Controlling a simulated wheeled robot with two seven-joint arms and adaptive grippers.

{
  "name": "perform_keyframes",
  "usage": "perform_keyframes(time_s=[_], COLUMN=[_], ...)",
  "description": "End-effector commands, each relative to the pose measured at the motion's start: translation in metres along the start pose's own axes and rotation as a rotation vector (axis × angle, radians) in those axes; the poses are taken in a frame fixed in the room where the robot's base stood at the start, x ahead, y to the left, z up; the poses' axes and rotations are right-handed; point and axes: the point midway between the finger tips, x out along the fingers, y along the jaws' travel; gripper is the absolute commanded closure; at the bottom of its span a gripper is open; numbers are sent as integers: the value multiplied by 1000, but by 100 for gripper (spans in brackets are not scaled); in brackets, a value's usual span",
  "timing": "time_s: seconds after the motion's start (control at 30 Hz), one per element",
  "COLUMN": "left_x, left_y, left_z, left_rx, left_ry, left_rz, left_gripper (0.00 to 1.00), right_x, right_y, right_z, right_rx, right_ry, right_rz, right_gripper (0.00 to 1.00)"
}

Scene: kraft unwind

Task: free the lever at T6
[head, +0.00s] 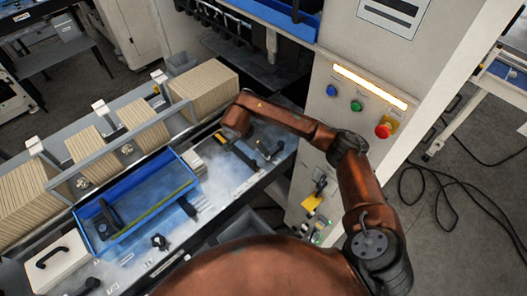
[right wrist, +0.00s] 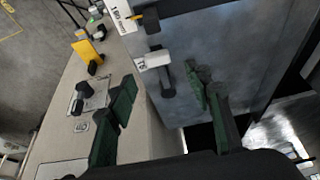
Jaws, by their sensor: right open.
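In the right wrist view a white tag (right wrist: 154,60), its marking upside down and seemingly T6, sits at the top of a short dark lever (right wrist: 167,83) on the grey bench plate. My right gripper (right wrist: 160,76) is open, with one dark green finger on each side of the lever and tag. I cannot tell whether either finger touches them. In the head view my right gripper (head: 246,152) is low over the bench's right end, beside small dark fittings (head: 267,150). What holds the lever is not clear. My left gripper is not in view.
A cabinet with a red stop button (head: 383,131) stands just right of the bench. Its front carries a yellow part (head: 312,201), also in the wrist view (right wrist: 88,54). A blue tray (head: 180,162) and stacked kraft sheets (head: 203,82) lie to the left.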

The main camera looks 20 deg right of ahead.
Motion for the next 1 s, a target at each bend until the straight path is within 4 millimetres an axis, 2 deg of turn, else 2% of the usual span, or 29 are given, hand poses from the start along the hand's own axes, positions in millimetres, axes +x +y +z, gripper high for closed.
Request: perform_keyframes(time_s=[0.23,0.4,0.57,0.8,1.0], left_x=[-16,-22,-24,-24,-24], left_y=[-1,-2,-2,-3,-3], left_z=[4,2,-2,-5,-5], left_rx=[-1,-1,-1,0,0], left_ry=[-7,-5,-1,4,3], left_rz=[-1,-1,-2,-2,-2], left_gripper=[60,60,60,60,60], right_x=[39,60,68,69,69], right_y=[4,2,2,1,1], right_z=[0,0,1,2,2], right_rx=[6,6,3,1,1], right_ry=[-7,-7,-6,-5,-6], right_rz=[6,2,0,-1,-1], right_gripper=[54,54,54,54,67])
